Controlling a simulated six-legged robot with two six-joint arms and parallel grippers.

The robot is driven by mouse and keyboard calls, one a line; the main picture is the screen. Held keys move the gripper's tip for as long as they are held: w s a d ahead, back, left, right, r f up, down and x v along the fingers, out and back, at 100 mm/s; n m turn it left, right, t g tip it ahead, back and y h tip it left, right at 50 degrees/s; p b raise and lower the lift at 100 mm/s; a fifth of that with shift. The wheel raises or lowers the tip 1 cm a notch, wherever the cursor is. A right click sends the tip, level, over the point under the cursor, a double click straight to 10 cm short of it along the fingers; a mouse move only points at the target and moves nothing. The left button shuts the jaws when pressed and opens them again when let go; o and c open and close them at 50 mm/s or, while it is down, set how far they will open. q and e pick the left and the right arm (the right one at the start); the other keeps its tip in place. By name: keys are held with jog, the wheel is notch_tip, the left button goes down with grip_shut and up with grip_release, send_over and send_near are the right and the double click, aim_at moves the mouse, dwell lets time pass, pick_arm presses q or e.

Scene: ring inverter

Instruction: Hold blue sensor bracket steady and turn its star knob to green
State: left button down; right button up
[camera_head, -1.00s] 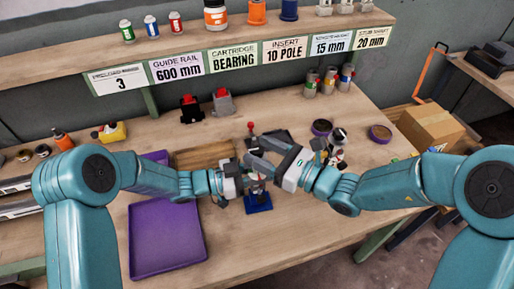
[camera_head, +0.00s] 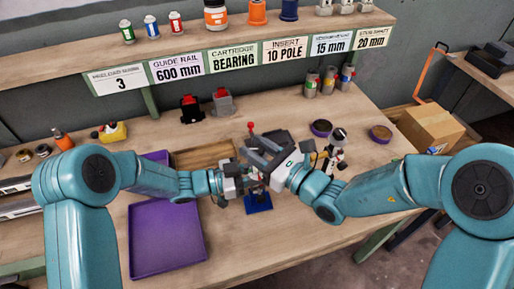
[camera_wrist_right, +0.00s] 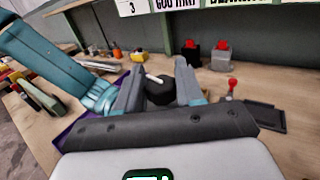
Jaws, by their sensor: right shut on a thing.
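The blue sensor bracket (camera_head: 258,203) stands on the bench in front of me; its blue base shows, while its upper part is mostly hidden by my grippers. The black star knob (camera_wrist_right: 160,92), with a white pointer, sits between the fingers of my right gripper (camera_wrist_right: 158,88) in the right wrist view. That gripper (camera_head: 262,152) is shut on the knob, above the bracket in the head view. My left gripper (camera_head: 242,180) is at the bracket's left side. Its fingertips are hidden, so its grip on the bracket cannot be told. No green mark is visible.
A purple tray (camera_head: 135,238) lies to the left on the bench. A red-topped lever (camera_head: 251,128) stands just behind the grippers. Round dark dishes (camera_head: 380,133) and small bottles are at the right. Free bench lies in front of the bracket.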

jog(key=m+t+h, duration=0.2)
jog(key=shift+a+h, duration=0.15)
jog(key=shift+h, duration=0.15)
jog(key=shift+m+t+h, duration=0.5)
jog(key=shift+t+h, duration=0.1)
jog(key=o, duration=0.9)
jog(key=shift+o, duration=0.2)
jog(key=shift+y, duration=0.3)
